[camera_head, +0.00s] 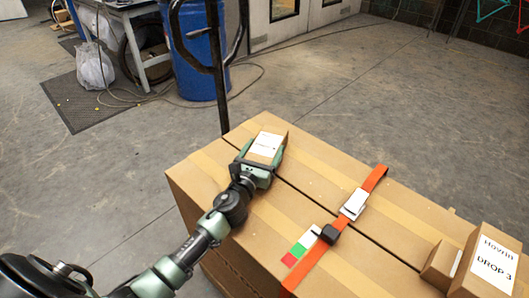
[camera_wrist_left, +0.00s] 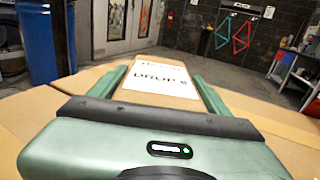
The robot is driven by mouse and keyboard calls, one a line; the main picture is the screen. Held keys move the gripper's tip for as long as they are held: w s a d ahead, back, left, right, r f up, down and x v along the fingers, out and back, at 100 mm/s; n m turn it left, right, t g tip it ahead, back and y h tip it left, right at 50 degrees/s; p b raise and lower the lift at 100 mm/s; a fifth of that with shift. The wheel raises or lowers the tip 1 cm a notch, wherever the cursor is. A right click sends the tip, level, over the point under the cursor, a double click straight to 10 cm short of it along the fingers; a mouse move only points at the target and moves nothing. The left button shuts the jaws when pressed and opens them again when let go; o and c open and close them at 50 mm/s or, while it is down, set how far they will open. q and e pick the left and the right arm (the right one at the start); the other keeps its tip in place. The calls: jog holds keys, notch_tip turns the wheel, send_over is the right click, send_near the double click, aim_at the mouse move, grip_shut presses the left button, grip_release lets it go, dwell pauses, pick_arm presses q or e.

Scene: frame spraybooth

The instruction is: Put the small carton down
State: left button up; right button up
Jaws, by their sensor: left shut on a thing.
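The small carton (camera_head: 267,146) is brown with a white label. It is between the fingers of my left gripper (camera_head: 262,156), which is shut on it, over the far left part of the large strapped cartons (camera_head: 330,170). In the left wrist view the small carton (camera_wrist_left: 158,84) shows its label reading "DROP" and a green finger (camera_wrist_left: 155,95) on each side. Whether its underside touches the large carton top is hidden. My right gripper is not in view.
An orange strap (camera_head: 374,180) with a buckle (camera_head: 353,204) crosses the carton top. A labelled box (camera_head: 488,262) and a smaller box (camera_head: 440,262) stand at the right end. A dark upright post (camera_head: 222,95) and blue drum (camera_head: 197,50) are behind.

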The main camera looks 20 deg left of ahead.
pick_arm(q)
jog(key=shift+r, duration=0.2)
jog(key=o, duration=1.9)
jog(key=shift+f, duration=0.2)
jog(key=shift+o, duration=0.2)
jog(key=shift+s, duration=0.1)
jog(key=s, duration=1.2)
jog(key=shift+d+r+b, duration=0.15)
jog(key=shift+d+b, duration=0.15)
jog(key=shift+d, duration=0.05)
